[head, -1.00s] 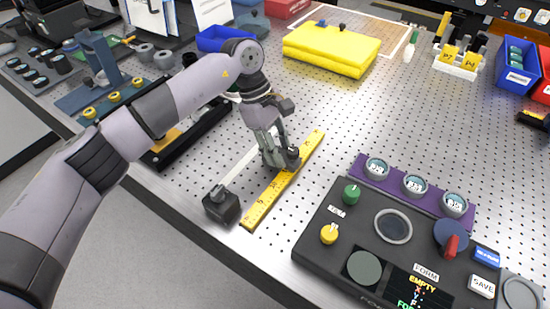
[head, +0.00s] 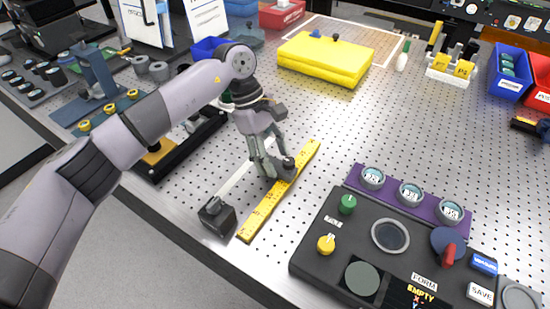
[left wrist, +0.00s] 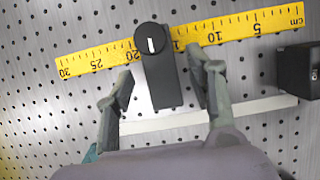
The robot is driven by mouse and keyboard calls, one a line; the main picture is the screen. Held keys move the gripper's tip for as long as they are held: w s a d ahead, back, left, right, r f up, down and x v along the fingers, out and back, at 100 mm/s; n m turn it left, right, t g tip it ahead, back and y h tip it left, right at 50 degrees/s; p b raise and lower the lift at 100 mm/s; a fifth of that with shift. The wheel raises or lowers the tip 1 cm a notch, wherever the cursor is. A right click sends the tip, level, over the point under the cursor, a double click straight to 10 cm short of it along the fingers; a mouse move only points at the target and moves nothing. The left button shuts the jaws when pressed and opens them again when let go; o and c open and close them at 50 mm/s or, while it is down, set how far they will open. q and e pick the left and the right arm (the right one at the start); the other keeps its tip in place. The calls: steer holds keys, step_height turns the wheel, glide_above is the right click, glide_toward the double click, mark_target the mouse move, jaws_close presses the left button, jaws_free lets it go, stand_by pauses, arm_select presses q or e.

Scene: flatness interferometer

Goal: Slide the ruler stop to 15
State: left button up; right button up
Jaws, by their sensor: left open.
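The yellow ruler (head: 262,211) lies on the perforated bench. It crosses the left wrist view (left wrist: 90,62), its numbers falling from 30 at left to 5 at right. The black ruler stop (left wrist: 162,82) has a round knob with a white line and sits across the ruler between the 20 and the 10, its knob a little right of the 20. My left gripper (left wrist: 160,85) is open, one finger on each side of the stop's body, with gaps visible. In the head view my left gripper (head: 273,168) is low over the ruler and hides most of the stop. My right gripper is not in view.
A pale strip (left wrist: 245,107) runs beside the ruler from a small black block (head: 217,215). A dark control panel (head: 320,262) with knobs stands to the right. The bench between is mostly clear.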

arm_select(q)
steer(key=v, duration=1)
steer(key=shift+r, duration=0.4)
steer(key=shift+a+f, duration=0.1)
